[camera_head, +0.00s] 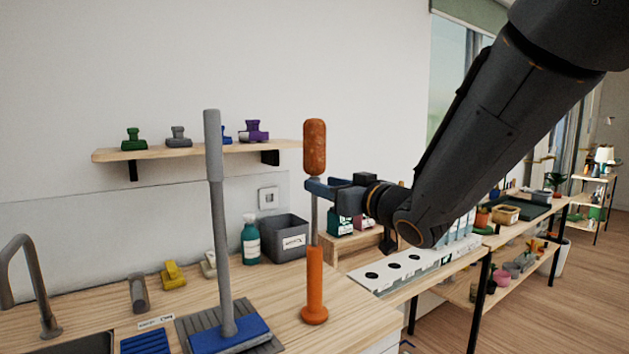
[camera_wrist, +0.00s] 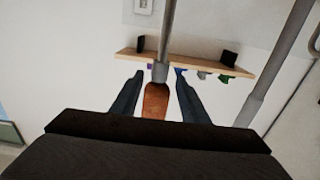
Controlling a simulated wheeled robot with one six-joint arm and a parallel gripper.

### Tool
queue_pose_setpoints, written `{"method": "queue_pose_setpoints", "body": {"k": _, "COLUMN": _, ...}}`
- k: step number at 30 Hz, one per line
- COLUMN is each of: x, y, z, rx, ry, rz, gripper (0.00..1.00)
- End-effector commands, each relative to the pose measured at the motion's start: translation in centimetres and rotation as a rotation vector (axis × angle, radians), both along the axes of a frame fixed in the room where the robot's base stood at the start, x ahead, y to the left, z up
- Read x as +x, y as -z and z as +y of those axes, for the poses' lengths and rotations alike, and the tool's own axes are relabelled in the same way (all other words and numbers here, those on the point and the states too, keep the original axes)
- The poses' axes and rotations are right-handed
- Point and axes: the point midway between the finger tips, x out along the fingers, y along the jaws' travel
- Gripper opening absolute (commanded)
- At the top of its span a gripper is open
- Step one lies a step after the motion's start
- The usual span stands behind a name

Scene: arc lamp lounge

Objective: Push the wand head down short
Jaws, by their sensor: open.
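The wand (camera_head: 314,270) stands upright on the wooden counter, with an orange base, a thin grey rod and a rust-orange rounded head (camera_head: 314,146) on top. The rod is extended, so the head is well above the base. My gripper (camera_head: 318,188) is open at the height of the head's lower end, where the rod begins. In the wrist view, which looks upside down, my gripper (camera_wrist: 159,76) has one finger on each side of the wand head (camera_wrist: 156,100), with gaps between. Part of the head is hidden there by my gripper's body.
A grey-handled mop (camera_head: 216,190) with a blue head stands left of the wand. A dark grey bin (camera_head: 284,240) and a teal spray bottle (camera_head: 250,240) stand behind. A wall shelf (camera_head: 195,152) holds several coloured items. A white strip with black holes (camera_head: 390,268) lies to the right.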

Motion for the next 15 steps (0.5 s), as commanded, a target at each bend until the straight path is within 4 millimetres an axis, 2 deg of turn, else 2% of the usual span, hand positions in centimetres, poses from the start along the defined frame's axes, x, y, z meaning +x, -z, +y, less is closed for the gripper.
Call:
{"method": "queue_pose_setpoints", "body": {"k": 7, "x": 2.9, "y": 0.0, "z": 2.0, "rx": -0.001, "ry": 0.0, "rz": 0.002, "gripper": 0.41}}
{"method": "queue_pose_setpoints", "body": {"k": 15, "x": 3.9, "y": 0.0, "z": 2.6, "rx": 0.0, "ry": 0.003, "rz": 0.001, "gripper": 0.41}}
